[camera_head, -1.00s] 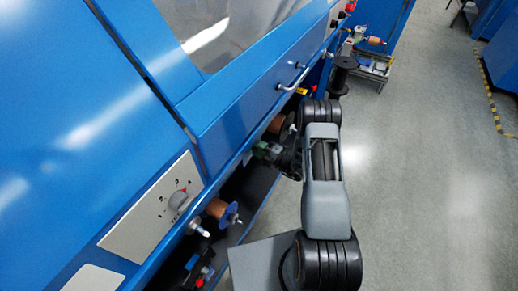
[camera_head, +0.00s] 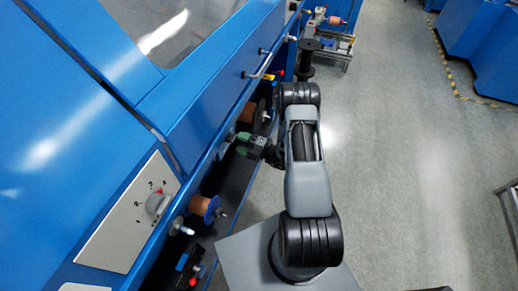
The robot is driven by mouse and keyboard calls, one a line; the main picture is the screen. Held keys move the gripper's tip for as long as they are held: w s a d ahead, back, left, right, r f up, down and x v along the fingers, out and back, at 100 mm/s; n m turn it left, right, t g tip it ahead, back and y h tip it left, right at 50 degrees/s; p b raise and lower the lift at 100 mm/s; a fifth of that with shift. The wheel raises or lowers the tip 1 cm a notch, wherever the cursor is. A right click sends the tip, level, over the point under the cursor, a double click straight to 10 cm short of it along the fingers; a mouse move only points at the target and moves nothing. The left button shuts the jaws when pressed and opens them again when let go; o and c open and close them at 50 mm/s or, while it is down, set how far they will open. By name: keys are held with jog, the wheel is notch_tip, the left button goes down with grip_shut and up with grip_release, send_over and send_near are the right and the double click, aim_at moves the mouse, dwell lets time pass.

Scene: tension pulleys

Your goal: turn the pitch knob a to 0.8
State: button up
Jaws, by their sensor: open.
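A grey round knob (camera_head: 155,204) sits on a pale panel (camera_head: 121,233) on the sloping blue machine front at left. Small dark marks surround it and a red spot shows at its upper edge. The marks are too small to read surely. I cannot tell from the picture that this is pitch knob a. My gripper (camera_head: 243,143), dark with green at the fingers, is open. It is up and to the right of the knob, well apart from it, close to the machine's edge. My arm partly hides it.
Copper spools (camera_head: 203,207) and (camera_head: 253,112) stick out below the machine's edge, with a white-tipped pin (camera_head: 181,228) near the knob panel. A metal handle (camera_head: 262,64) and a black spool (camera_head: 308,50) lie farther off. The grey floor (camera_head: 410,150) at right is open.

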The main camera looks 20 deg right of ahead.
jog(key=v, duration=0.9)
jog(key=shift+s+d, duration=0.3)
jog(key=s+a+n+g+y, duration=0.2)
jog(key=s+a+n+g, duration=0.4)
jog(key=n, duration=0.7)
jog(key=s+r+n+g+h+p, duration=0.25)
jog(key=r+n+g, duration=0.2)
jog(key=n, duration=0.35)
jog(key=s+r+n+g+h+p, duration=0.1)
jog(key=s+r+n+g+h, duration=0.15)
jog(key=r+n+g, duration=0.4)
jog(key=s+a+r+n+t+h+p, duration=0.1)
jog(key=r+n+t+h+p, duration=0.2)
jog(key=r+n, duration=0.7)
jog(key=s+a+r+n+t+h+p, duration=0.1)
jog(key=a+r+n+t+h+p, duration=0.1)
jog(key=r+n+h, duration=0.4)
notch_tip(320, 180, up, 10)
jog(key=n+t+p, duration=0.1)
jog(key=n+p, duration=0.1)
jog(key=n, duration=0.2)
jog(key=shift+s+t+h, duration=0.25)
jog(key=shift+t+h, duration=0.15)
